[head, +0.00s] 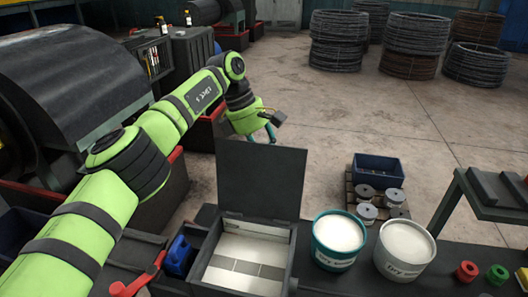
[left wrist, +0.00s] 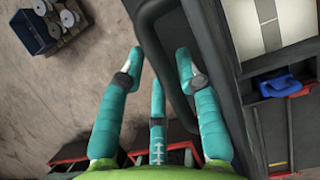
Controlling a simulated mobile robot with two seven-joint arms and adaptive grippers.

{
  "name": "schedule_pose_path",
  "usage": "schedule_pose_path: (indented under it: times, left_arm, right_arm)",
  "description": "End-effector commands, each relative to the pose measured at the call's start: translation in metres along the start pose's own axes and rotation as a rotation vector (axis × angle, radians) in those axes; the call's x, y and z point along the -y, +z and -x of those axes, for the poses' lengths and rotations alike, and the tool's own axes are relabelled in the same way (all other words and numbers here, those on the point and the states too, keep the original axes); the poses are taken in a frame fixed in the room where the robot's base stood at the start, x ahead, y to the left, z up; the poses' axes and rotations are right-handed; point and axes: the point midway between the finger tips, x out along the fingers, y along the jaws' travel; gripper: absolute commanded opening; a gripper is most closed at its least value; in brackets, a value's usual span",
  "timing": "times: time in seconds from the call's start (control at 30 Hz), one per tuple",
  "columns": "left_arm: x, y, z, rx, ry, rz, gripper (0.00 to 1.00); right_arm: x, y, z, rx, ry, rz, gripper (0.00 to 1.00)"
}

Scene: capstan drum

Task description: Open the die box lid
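The die box (head: 205,258) stands on the dark bench, and its inside with pale and grey plates shows. Its dark lid (head: 262,180) stands upright at the far side of the box, open. My left gripper (head: 270,132) is beyond the lid's top edge, partly hidden by the lid. In the left wrist view, the teal fingers of my left gripper (left wrist: 157,62) are spread apart, with a dark looped bar (left wrist: 152,40) between and behind them. I cannot tell whether they touch it. The box interior (left wrist: 265,20) shows at the upper right. My right gripper is not in view.
A pallet with spools and a blue bin (head: 378,168) is on the floor beyond. Wire coils stand at the back.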

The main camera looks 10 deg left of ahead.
Motion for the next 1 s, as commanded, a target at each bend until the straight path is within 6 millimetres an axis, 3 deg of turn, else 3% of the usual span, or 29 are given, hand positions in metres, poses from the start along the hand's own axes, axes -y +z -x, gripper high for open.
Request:
schedule_pose_path:
  times: [0.57,0.67,0.87,1.0]
  left_arm:
    - [0.0,0.003,0.007,0.006,0.004,-0.003,0.32]
    - [-0.001,0.004,0.018,0.006,0.007,-0.004,0.32]
    - [0.001,0.004,0.058,0.007,0.012,-0.001,0.32]
    - [0.002,0.004,0.068,0.005,0.007,-0.001,0.32]
  right_arm:
    - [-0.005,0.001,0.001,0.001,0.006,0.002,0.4]
    - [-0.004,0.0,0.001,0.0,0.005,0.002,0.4]
    - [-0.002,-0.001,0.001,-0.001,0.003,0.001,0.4]
    - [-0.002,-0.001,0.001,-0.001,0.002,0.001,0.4]
